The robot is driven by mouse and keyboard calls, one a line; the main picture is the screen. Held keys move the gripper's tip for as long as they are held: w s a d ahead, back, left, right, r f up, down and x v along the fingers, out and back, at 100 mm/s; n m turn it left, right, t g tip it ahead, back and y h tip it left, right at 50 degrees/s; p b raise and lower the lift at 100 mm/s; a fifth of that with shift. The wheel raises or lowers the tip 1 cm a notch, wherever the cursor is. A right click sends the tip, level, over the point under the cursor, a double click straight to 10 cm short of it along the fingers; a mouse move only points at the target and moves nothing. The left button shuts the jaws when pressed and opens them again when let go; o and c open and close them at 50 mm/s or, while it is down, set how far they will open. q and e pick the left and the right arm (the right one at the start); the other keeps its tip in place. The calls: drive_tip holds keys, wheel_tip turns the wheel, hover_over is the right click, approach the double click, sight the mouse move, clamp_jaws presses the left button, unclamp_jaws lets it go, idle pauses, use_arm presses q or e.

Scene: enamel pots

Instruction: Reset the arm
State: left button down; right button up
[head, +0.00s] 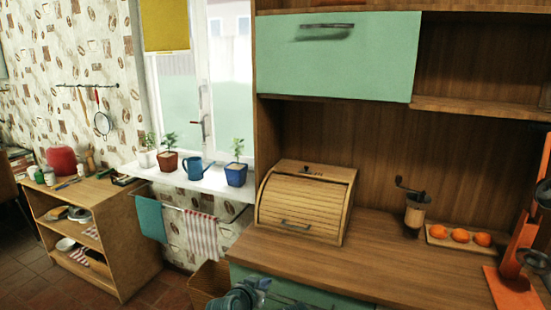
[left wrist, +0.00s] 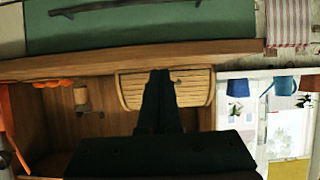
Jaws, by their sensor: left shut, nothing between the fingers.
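My left gripper (left wrist: 160,76) shows as dark fingers in the middle of the left wrist view. The two fingers lie together, with nothing between them. In that view, which is upside down, the fingers overlap the wooden bread box (left wrist: 196,88), but no contact can be made out. In the head view, a blue-grey part of my left arm shows at the bottom edge, in front of the green drawer front and below the counter top. My right gripper cannot be made out in either view.
The counter (head: 400,262) holds the bread box (head: 305,203), a coffee grinder (head: 415,212), a tray of oranges (head: 460,236) and an orange stand (head: 520,250) at right. A green cabinet (head: 340,60) hangs above. Potted plants and a blue watering can (head: 195,168) stand on the windowsill.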

use_arm(q)
drive_tip(key=s+a+f+n+g+y, duration=0.45)
drive_tip(key=s+a+f+g, duration=0.7)
drive_tip(key=s+a, duration=0.3)
drive_tip(key=s+d+r+m+y+p, duration=0.1)
drive_tip(key=s+d+r+m+p, duration=0.3)
drive_tip(key=d+r+p, duration=0.5)
drive_tip(key=s+d, duration=0.2)
drive_tip(key=shift+s+d+y, duration=0.15)
drive_tip(key=shift+d+y, duration=0.15)
drive_tip(key=shift+y, duration=0.05)
